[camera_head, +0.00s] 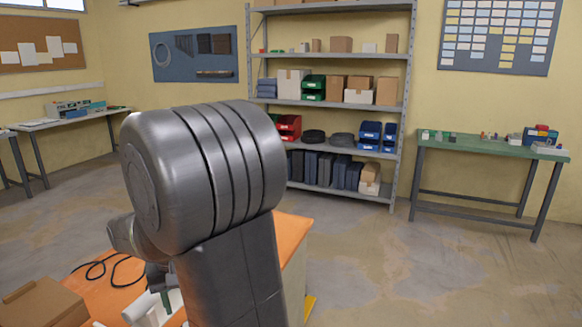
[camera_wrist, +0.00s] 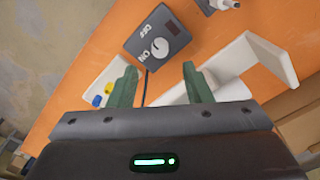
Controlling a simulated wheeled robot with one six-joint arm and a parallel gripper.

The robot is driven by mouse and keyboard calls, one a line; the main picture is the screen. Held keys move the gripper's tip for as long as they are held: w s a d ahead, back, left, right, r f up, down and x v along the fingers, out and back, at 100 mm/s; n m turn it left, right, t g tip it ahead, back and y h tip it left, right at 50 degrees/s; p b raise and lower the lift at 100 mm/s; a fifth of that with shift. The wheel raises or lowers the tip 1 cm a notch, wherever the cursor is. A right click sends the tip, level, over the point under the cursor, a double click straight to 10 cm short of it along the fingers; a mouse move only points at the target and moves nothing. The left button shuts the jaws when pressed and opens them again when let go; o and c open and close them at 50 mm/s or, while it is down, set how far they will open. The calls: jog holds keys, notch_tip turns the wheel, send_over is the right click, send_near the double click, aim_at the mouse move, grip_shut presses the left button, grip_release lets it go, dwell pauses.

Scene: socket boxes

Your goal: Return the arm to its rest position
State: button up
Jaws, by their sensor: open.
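My gripper (camera_wrist: 160,88) shows in the wrist view with its two green fingers apart and nothing between them. It is above the orange-topped table (camera_wrist: 90,55). A dark grey switch box (camera_wrist: 157,45) with a round white knob and OFF and ON marks lies beyond the fingertips. In the head view my dark grey arm fills the middle and hides much of the orange table (camera_head: 292,240).
A cardboard box (camera_head: 42,303) is at the table's left. A shelf (camera_head: 330,102) and green bench (camera_head: 480,147) stand behind, with open floor between.

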notch_tip(320, 180, up, 7)
notch_tip(320, 180, down, 13)
jog(key=shift+f, duration=0.45)
jog(key=n, duration=0.5)
jog(key=shift+r+b, duration=0.1)
jog(key=shift+b, duration=0.25)
jog(key=n, duration=0.8)
jog(key=shift+n+b, duration=0.4)
jog(key=shift+n, duration=2.2)
